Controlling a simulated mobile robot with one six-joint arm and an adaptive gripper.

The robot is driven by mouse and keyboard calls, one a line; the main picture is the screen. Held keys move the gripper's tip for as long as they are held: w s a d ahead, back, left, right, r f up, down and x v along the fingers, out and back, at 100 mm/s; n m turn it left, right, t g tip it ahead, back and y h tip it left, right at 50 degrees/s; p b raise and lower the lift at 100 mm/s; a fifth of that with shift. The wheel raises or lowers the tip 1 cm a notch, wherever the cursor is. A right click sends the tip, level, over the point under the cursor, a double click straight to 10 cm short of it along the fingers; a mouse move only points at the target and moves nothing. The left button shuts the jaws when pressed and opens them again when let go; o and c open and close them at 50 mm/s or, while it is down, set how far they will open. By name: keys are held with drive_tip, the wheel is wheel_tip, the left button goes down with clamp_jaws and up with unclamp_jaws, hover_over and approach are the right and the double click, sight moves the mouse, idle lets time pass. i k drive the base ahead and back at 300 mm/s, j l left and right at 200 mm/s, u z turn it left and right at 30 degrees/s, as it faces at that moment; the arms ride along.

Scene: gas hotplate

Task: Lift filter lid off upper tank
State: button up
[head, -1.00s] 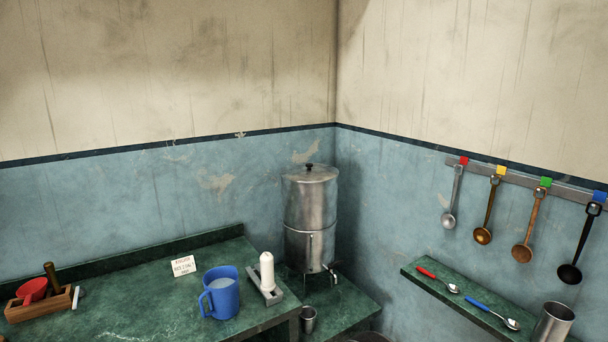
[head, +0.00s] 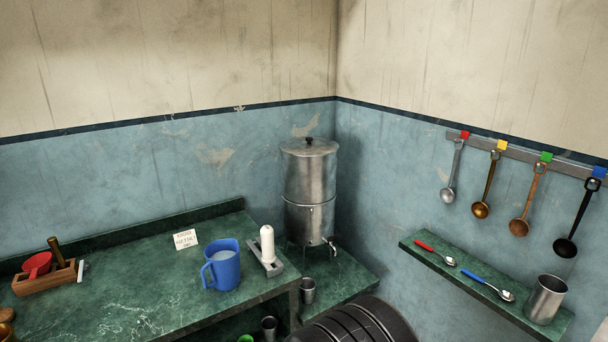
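The filter is a tall steel cylinder of two stacked tanks standing in the room's corner. Its lid (head: 309,147) is a shallow metal disc with a black knob (head: 309,140), and it sits on the upper tank (head: 312,178). The lower tank (head: 309,222) has a tap (head: 330,243) at its right front. My gripper is not in view. The lid and the front of both tanks show clearly, with nothing in front of them.
A blue jug (head: 222,268) and a white filter candle on a grey stand (head: 267,250) are on the green counter (head: 130,295) left of the filter. A metal cup (head: 308,290) is below the tap. A dark ribbed round object (head: 358,325) is at the bottom. Ladles (head: 524,205) hang at right.

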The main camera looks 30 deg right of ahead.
sight(304, 146)
drive_tip(key=i+l, duration=0.55)
drive_tip(key=l, duration=0.15)
drive_tip(key=i+l, duration=0.55)
drive_tip(key=l, duration=0.15)
